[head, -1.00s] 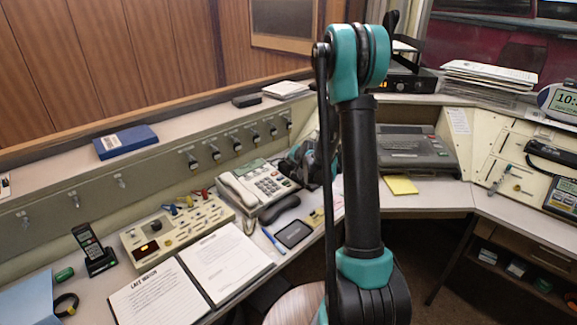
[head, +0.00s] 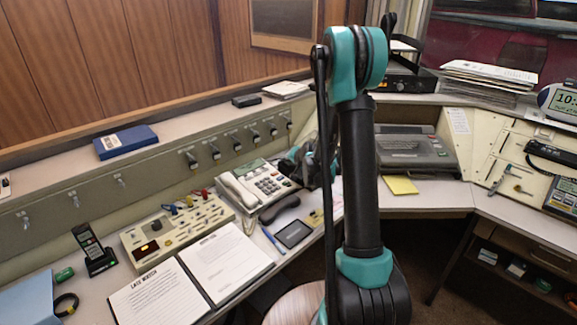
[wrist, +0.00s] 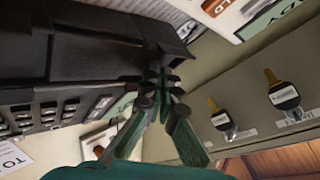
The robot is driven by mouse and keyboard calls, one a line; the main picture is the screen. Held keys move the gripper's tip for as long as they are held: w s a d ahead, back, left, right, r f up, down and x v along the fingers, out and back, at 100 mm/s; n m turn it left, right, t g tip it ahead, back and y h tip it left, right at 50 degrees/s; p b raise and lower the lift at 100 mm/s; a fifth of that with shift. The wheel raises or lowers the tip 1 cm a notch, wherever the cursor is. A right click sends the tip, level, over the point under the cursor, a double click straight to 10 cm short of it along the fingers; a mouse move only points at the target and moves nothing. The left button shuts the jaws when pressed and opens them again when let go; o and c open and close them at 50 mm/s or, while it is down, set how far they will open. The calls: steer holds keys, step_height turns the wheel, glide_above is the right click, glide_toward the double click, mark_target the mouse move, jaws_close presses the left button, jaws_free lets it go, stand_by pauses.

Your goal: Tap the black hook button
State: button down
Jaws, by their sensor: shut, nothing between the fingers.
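My gripper (wrist: 163,80) is shut and empty in the wrist view, with its fingertips beside the edge of a black desk phone (wrist: 75,55). The phone's keys show at the lower left. I cannot single out the black hook button on its dark body, nor tell whether the fingertips touch the phone. In the head view my gripper (head: 303,165) is partly seen left of my arm, behind the white phone (head: 258,184). My arm hides most of the black phone there. A black handset (head: 280,208) lies off its cradle on the desk.
A panel with yellow-marked key switches (wrist: 283,95) stands close on the right in the wrist view. In the head view a cream button console (head: 178,228), an open binder (head: 190,278) and a small dark tablet (head: 293,234) lie nearby on the desk.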

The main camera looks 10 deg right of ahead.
mark_target(291, 168)
steer(key=shift+f, duration=0.15)
stand_by(0.3)
steer(key=shift+s+r, duration=0.1)
steer(key=shift+r, duration=0.8)
steer(key=shift+s+d+r, duration=0.15)
steer(key=shift+s+r, duration=0.05)
steer(key=shift+r, duration=1.05)
steer(key=shift+s+d+r, duration=0.15)
steer(key=shift+r, duration=1.1)
